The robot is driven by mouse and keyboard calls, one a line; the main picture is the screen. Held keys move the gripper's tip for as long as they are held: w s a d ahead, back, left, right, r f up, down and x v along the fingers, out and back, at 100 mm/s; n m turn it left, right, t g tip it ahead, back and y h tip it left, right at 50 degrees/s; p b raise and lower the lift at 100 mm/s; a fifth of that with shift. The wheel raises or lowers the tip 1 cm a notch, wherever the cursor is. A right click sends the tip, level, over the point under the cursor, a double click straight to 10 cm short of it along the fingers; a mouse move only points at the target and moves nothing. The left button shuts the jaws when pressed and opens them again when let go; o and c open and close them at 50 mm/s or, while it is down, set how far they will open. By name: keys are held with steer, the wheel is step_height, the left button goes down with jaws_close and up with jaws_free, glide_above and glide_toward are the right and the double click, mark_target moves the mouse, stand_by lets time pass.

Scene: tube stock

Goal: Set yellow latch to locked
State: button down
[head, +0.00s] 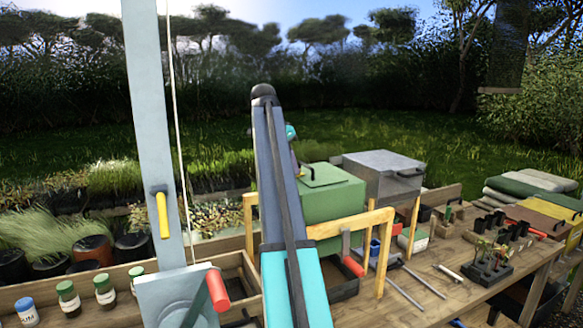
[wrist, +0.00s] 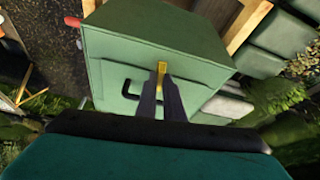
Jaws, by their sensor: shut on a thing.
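The yellow latch (wrist: 161,72) shows in the wrist view as a short yellow piece on the face of a green box (wrist: 110,50). My gripper (wrist: 160,88) is shut on it, with the fingertips on either side of its lower end. The fingers hide part of the latch, and I cannot tell its exact setting. The latch and my fingertips are hidden there.
A black handle (wrist: 130,88) sits left of my fingers on the box face. A grey metal box (head: 380,175) stands right of the green box. A wooden frame (head: 350,228) stands in front. A yellow-gripped lever (head: 162,215) and red crank handle (head: 217,290) are at left.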

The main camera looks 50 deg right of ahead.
steer(key=shift+w+m+p, duration=0.1)
steer(key=shift+m+p, duration=0.3)
steer(key=shift+m, duration=0.5)
steer(key=shift+a+g, duration=0.1)
steer(key=shift+g, duration=0.2)
steer(key=c, duration=1.9)
jaws_free()
steer(key=shift+o, duration=0.2)
